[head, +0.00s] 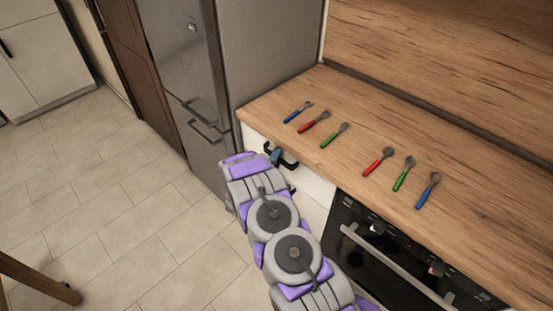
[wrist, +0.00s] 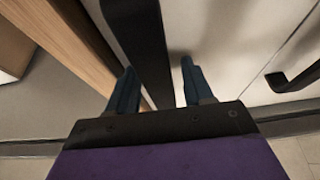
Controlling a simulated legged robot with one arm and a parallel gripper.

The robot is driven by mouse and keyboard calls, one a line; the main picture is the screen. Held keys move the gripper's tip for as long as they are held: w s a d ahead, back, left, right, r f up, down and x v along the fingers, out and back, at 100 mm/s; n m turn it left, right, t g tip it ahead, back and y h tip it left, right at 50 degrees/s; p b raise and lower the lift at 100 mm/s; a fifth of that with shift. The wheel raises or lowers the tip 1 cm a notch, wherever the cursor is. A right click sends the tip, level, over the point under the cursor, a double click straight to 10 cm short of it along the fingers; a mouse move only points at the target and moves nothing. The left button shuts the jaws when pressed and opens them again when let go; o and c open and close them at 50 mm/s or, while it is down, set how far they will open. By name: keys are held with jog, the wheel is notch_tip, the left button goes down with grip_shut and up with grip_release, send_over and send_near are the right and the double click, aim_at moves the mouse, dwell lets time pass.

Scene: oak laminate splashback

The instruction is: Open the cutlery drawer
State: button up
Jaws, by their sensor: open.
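The cutlery drawer is the white front (head: 254,139) just under the wooden worktop, left of the oven. Its dark bar handle (head: 289,163) is partly covered by my gripper (head: 276,155) in the head view. In the wrist view, my gripper (wrist: 158,75) is open, with one blue finger on each side of the dark handle (wrist: 138,30). I cannot tell whether either finger touches it. The drawer front (wrist: 205,32) looks closed. The inside of the drawer is hidden.
A second dark handle (wrist: 293,80) is on the lower front. Several spoons and forks lie on the worktop (head: 285,85). The oven (head: 370,255) is to the right, the steel fridge (head: 190,85) to the left.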

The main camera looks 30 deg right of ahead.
jog(key=shift+c, duration=0.5)
grip_shut()
jog(key=shift+s+a+f, duration=0.1)
